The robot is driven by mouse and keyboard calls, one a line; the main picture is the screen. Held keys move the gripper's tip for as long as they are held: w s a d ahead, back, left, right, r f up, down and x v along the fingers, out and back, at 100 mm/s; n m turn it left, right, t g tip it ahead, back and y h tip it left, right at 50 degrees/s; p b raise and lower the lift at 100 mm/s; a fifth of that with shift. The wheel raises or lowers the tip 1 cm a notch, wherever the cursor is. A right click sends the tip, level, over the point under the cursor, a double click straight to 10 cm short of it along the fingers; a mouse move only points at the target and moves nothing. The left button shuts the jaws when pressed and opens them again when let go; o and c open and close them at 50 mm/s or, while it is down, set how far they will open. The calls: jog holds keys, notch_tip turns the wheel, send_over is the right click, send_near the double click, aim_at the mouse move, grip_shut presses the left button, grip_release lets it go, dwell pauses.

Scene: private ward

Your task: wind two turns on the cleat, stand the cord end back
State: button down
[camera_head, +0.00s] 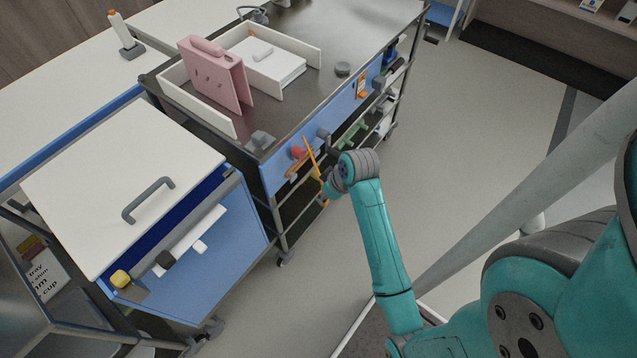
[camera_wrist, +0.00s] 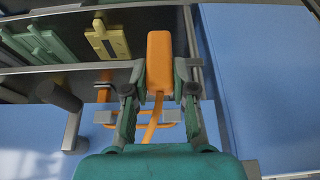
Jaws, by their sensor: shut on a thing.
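My gripper (camera_wrist: 158,88) is shut on the orange cord end (camera_wrist: 159,62), a block-shaped piece between its two fingers in the wrist view. The orange cord (camera_wrist: 151,130) runs from it down the picture toward the cleat. The cleat (camera_wrist: 103,117) shows as two grey ends on the blue panel, with orange cord strands across between them; I cannot count the turns, and my gripper hides part of it. In the head view my gripper (camera_head: 329,184) is beside the cart's blue front, and the orange cord (camera_head: 311,157) stretches up from it near a red round piece (camera_head: 298,152).
A grey post (camera_wrist: 62,96) stands out left of the cleat in the wrist view. Green and yellow pieces lie on the shelf there. On the cart top are a pink binder (camera_head: 212,75) and a white tray (camera_head: 205,122).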

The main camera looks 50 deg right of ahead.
jog(key=w, duration=0.7)
jog(key=d, duration=0.8)
notch_tip(320, 180, up, 6)
jog(key=shift+s+r, duration=0.15)
jog(key=shift+r, duration=0.1)
jog(key=shift+s+d, duration=0.1)
jog(key=s, duration=0.6)
jog(key=shift+s, duration=0.4)
jog(key=shift+w+d, duration=0.1)
